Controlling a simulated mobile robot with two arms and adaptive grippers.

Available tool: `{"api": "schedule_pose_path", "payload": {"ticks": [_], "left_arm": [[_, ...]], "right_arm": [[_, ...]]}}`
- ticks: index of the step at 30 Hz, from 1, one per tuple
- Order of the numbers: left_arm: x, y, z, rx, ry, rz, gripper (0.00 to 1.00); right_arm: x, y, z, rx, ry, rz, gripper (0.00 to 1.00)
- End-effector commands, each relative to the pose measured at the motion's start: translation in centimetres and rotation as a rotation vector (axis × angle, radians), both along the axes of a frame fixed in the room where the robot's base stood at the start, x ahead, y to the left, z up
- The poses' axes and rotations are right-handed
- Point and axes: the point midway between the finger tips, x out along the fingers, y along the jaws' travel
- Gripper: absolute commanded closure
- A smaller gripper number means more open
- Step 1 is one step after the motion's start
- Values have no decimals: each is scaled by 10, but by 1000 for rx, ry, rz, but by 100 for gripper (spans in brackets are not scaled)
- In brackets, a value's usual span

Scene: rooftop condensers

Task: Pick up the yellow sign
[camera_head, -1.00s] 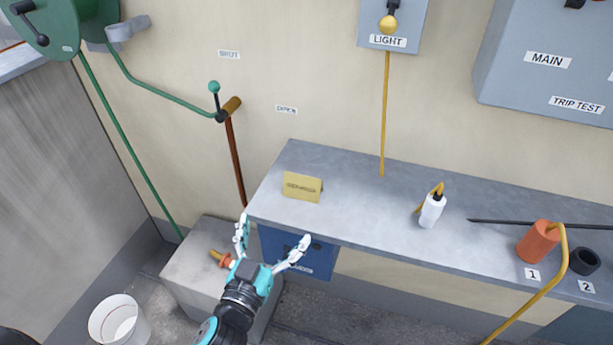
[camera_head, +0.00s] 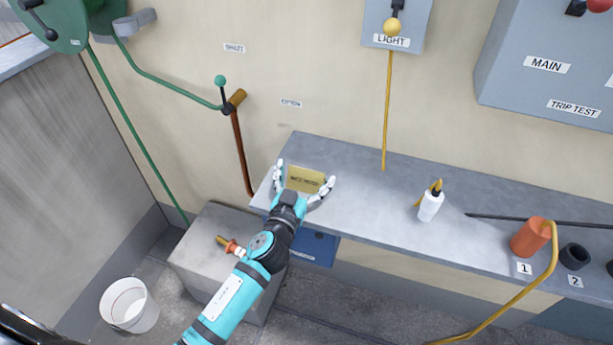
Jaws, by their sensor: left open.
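The yellow sign (camera_head: 306,178) stands on the left part of the grey shelf (camera_head: 360,188), with dark lettering on its face that is too small to read. My left gripper (camera_head: 304,184) is open, with one finger at the left side of the sign and the other at its right side. Whether either finger touches the sign cannot be told. The gripper's palm hides the shelf just in front of the sign. My right gripper is not in view.
A white bottle (camera_head: 430,206) stands on the shelf to the right. Farther right are an orange cylinder (camera_head: 530,237) and a black ring (camera_head: 574,256). A blue box (camera_head: 318,248) hangs under the shelf. A white bucket (camera_head: 129,307) stands on the floor at left.

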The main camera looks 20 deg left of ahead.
Motion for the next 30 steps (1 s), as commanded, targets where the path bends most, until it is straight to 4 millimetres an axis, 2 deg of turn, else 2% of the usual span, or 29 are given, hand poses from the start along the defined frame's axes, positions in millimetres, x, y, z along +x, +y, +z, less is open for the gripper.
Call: {"api": "schedule_pose_path", "payload": {"ticks": [3,9,19,30], "left_arm": [[7,-1,0,1,1,-1,0],[7,-1,-1,0,1,-1,0],[7,-1,-1,0,1,0,41],[7,0,4,0,0,0,41]], "right_arm": [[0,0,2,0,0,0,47],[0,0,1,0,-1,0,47],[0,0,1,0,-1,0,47],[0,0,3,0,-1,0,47]]}}
